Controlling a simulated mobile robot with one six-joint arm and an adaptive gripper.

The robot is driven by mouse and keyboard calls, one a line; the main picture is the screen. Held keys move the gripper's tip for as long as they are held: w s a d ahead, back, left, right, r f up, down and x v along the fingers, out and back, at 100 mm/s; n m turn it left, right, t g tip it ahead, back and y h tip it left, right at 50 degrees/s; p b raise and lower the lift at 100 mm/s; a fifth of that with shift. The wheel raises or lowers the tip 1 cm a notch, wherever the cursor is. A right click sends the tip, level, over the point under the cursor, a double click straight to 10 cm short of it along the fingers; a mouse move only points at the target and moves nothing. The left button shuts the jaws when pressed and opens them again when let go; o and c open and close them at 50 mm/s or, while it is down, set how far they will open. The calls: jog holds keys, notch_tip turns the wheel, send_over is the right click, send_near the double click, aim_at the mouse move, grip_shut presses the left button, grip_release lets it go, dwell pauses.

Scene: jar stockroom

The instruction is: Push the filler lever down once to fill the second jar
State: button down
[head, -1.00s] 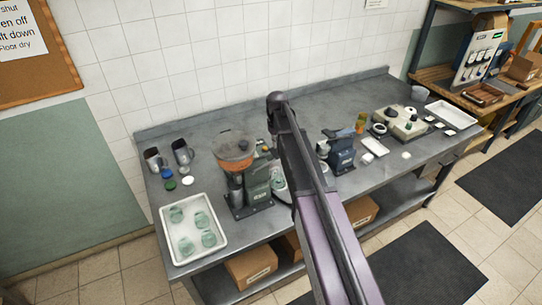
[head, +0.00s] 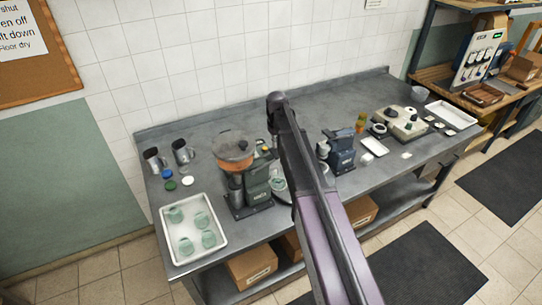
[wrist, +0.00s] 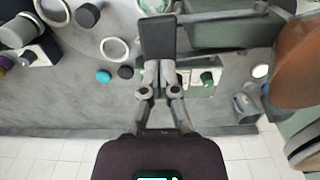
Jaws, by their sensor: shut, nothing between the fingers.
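The filler (head: 256,186), a green machine with an orange hopper (head: 233,153), stands left of centre on the bench in the head view. In the wrist view its hopper (wrist: 300,62) is at the right edge, and its green body (wrist: 222,32) is at the top. A grey bar with a dark flat pad (wrist: 158,36), which looks like the lever, reaches out beside it. My gripper (wrist: 160,66) is shut and empty, its fingertips at the pad's edge; contact cannot be told. Several pale green glass jars (head: 174,215) sit in the white tray. My arm hides the gripper in the head view.
The white tray (head: 165,238) is at the bench's front left. Two metal mugs (head: 182,152) and small lids (head: 187,181) are behind it. A blue machine (head: 341,152) and a cream unit (head: 402,122) stand to the right. The back of the bench is mostly clear.

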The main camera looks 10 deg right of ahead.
aim_at(277, 156)
jog(key=shift+f, duration=0.3)
jog(key=shift+f+b, duration=1.05)
jog(key=shift+b, duration=0.25)
jog(key=shift+d+f+b, duration=0.15)
jog(key=shift+f+b, duration=1.05)
jog(key=shift+d+f+b, duration=0.1)
jog(key=shift+f+b, duration=1.05)
jog(key=shift+r, duration=0.15)
jog(key=shift+r+p, duration=3.55)
jog(key=shift+p, duration=0.2)
jog(key=shift+w+r, duration=0.1)
jog(key=shift+r+p, duration=2.4)
jog(key=shift+p, duration=0.05)
